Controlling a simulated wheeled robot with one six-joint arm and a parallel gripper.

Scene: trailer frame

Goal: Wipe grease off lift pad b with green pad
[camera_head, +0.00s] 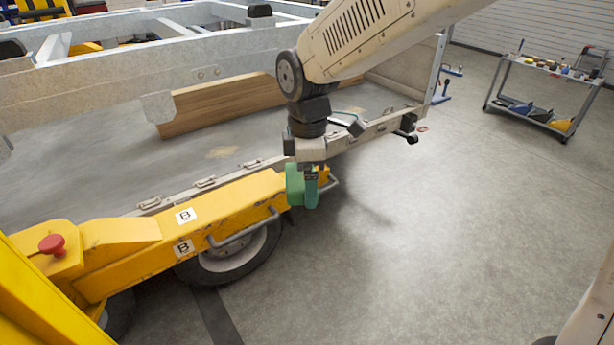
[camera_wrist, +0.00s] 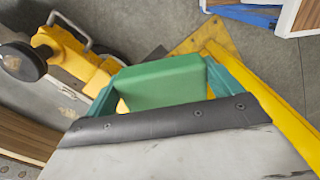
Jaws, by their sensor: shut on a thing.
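My gripper (camera_head: 306,184) is shut on the green pad (camera_head: 294,185), which hangs below my wrist, in front of the far end of the yellow lift arm (camera_head: 120,240) marked B in the head view. The green pad fills the middle of the wrist view (camera_wrist: 165,82), between teal fingers. A dark round pad (camera_wrist: 22,62) on a yellow arm shows at the left of the wrist view, apart from the green pad. It may be lift pad b, but no label shows on it there. In the head view my gripper hides part of the arm's end. I cannot make out grease.
The grey trailer frame (camera_head: 90,82) and a wooden beam (camera_head: 225,105) lie behind the arm. A wheel (camera_head: 228,258) sits below it. A red knob (camera_head: 52,244) stands at the left. A tool cart (camera_head: 548,75) is at the back right. The floor at right is mostly clear.

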